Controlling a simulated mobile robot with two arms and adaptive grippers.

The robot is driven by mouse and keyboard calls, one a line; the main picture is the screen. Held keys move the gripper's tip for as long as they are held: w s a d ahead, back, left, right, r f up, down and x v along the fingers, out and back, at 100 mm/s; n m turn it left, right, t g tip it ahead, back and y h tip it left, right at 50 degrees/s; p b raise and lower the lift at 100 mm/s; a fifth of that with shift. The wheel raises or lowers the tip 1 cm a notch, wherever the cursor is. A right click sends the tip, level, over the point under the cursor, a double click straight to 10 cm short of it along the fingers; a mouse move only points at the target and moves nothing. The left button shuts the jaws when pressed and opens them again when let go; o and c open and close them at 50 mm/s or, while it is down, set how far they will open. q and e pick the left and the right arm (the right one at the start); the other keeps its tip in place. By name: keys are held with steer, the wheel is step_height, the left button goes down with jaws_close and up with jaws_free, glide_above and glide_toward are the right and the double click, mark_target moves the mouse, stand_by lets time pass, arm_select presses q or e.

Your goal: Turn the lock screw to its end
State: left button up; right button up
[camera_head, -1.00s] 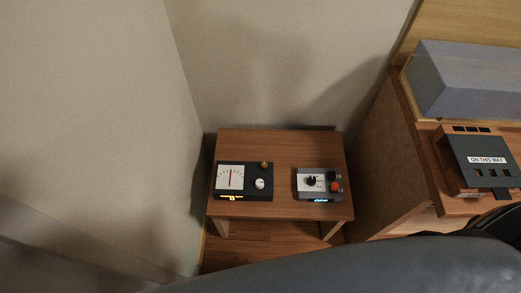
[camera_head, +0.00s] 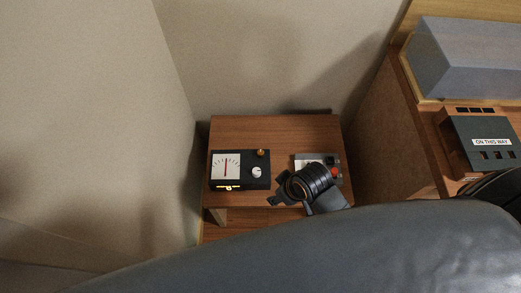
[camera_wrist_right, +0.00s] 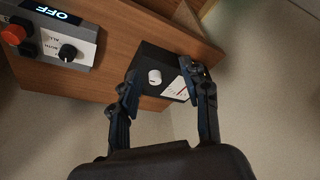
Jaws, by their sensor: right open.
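A dark box with a white dial and red needle (camera_head: 226,166) stands on the left of a small wooden table. It carries a white knob (camera_head: 257,172) and a brass-coloured knob (camera_head: 262,153); I cannot tell which one is the lock screw. My right gripper (camera_head: 276,188) is at the table's front, right of and in front of this box. In the right wrist view, its open fingers (camera_wrist_right: 159,73) frame the dark box, with the white knob (camera_wrist_right: 155,77) between them in the picture; no contact is visible. The brass knob cannot be made out there. My left gripper is not in view.
A grey box with a black knob (camera_wrist_right: 67,53), red button (camera_head: 337,174) and "OFF" display (camera_wrist_right: 52,13) stands right on the table (camera_head: 225,131), partly behind my right gripper. Walls rise behind and left. A higher wooden counter with a sign box (camera_head: 490,142) stands right.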

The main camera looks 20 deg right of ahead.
steer(key=w+a+r+n+y, duration=0.2)
steer(key=w+a+r+n, duration=0.25)
steer(key=a+n, duration=0.45)
steer(key=n+g+h, duration=0.3)
steer(key=n+h, duration=0.1)
steer(key=n, duration=1.1)
glide_above(261, 152)
step_height(261, 152, down, 14)
steer(key=shift+a+f+b, duration=0.1)
steer(key=shift+f+b, duration=0.1)
steer(key=shift+b, duration=0.85)
jaws_close()
